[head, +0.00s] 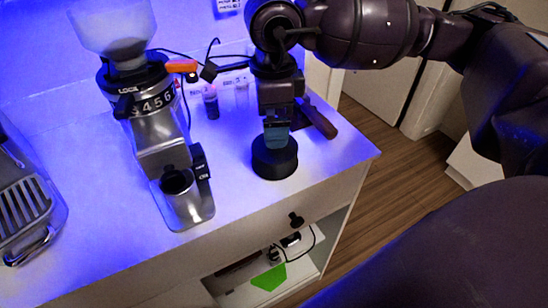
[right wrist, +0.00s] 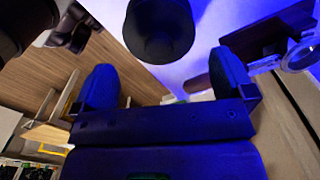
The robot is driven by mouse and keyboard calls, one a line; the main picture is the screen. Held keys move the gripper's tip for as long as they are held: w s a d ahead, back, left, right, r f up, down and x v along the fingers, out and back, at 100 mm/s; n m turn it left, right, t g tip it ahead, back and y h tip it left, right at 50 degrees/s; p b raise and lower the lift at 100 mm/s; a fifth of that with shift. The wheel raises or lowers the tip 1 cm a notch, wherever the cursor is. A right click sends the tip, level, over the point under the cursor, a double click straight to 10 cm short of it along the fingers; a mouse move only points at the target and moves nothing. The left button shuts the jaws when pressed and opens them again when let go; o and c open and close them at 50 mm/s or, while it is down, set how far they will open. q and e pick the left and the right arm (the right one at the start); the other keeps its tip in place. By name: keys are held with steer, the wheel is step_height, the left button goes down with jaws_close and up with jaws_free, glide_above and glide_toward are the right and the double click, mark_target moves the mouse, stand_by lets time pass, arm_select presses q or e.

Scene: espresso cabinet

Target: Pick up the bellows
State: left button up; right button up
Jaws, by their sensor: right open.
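A short black round piece, which I take to be the bellows (head: 275,158), stands on the white counter near its right end. My right gripper (head: 277,134) points down just above it and hides part of its top. In the right wrist view the dark round piece (right wrist: 160,32) shows beyond the open, empty fingers of my right gripper (right wrist: 163,68), roughly centred between them. I cannot tell whether the fingers touch it. My left gripper is not in view.
A grinder (head: 160,130) with a clear hopper stands left of the round piece. An espresso machine (head: 25,200) is at the far left. Small bottles (head: 210,101) and a brown-handled item (head: 319,119) are behind. The counter's front (head: 240,205) is clear, above an open shelf.

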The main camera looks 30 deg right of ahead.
step_height(320, 180, down, 5)
steer(key=shift+s+d+f, duration=0.1)
steer(key=shift+s, duration=0.05)
steer(key=c, duration=0.9)
